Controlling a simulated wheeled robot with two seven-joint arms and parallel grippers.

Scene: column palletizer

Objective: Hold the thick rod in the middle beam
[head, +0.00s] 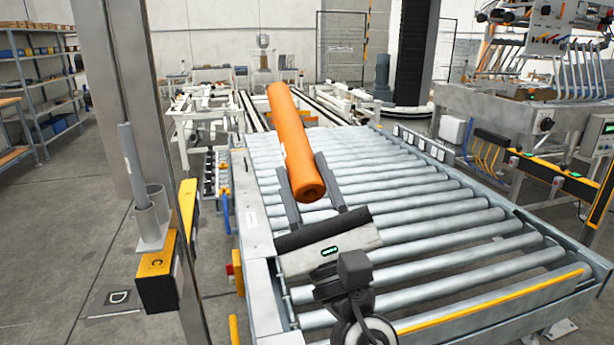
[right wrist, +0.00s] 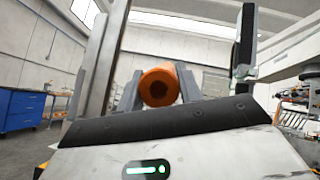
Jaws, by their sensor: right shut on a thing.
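In the right wrist view the rod's round end (right wrist: 159,87) shows between the two fingers of the gripper (right wrist: 158,92). I cannot tell which part is the middle beam. My left gripper is not in view.
A roller conveyor (head: 440,215) fills the middle and right. A grey post (head: 118,100) stands at left, with a yellow and black bracket (head: 160,280) and a grey rod in a cup holder (head: 150,215). Shelves (head: 45,85) are far left. Bare floor lies at left.

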